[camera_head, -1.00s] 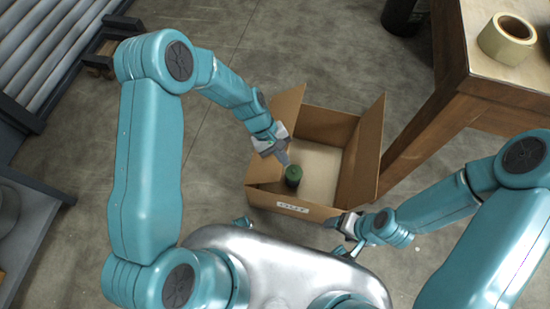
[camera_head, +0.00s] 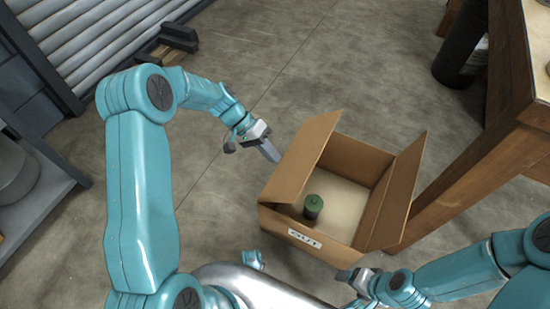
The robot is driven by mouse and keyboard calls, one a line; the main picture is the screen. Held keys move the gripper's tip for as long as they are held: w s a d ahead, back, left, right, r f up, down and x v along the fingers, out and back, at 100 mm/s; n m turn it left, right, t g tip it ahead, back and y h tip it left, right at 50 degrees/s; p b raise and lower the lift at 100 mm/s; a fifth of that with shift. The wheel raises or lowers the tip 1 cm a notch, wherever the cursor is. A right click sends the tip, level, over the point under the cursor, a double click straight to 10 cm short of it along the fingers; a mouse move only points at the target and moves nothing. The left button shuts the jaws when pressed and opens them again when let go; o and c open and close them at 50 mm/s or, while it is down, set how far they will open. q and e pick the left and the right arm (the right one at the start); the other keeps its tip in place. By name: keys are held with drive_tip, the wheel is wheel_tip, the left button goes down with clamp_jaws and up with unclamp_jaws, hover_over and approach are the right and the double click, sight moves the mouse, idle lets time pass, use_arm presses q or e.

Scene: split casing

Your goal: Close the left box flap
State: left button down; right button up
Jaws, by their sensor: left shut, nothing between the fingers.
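An open cardboard box (camera_head: 318,246) stands on the floor in front of me, with a label on its near side. Its left flap (camera_head: 304,158) stands up and leans a little inward over the left side of the box. Its right flap (camera_head: 398,193) stands up, leaning outward. A green cylinder (camera_head: 313,206) stands inside the box near the left front. My left gripper (camera_head: 270,152) is shut and empty, outside the box just left of the left flap; whether it touches the flap I cannot tell.
A wooden table (camera_head: 500,130) stands close on the right of the box. A dark cylinder (camera_head: 460,45) stands on the floor at the back right. A metal shelf (camera_head: 45,190) is at the far left. The floor left of and behind the box is clear.

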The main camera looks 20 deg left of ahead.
sight(301, 185)
use_arm(q)
drive_tip(key=b+x, duration=0.3)
drive_tip(key=x, duration=0.8)
drive_tip(key=shift+d, duration=0.2)
drive_tip(key=shift+d+f+y+p, duration=0.25)
drive_tip(key=shift+d+y+p, duration=0.15)
drive_tip(key=shift+d, duration=0.1)
drive_tip(key=d+f+y+b, duration=0.2)
drive_tip(key=d+f, duration=0.4)
drive_tip(key=f, duration=0.4)
drive_tip(key=shift+f+y, duration=0.35)
drive_tip(key=shift+y, duration=0.55)
drive_tip(key=shift+s+d+f, duration=0.1)
drive_tip(key=shift+s, duration=0.1)
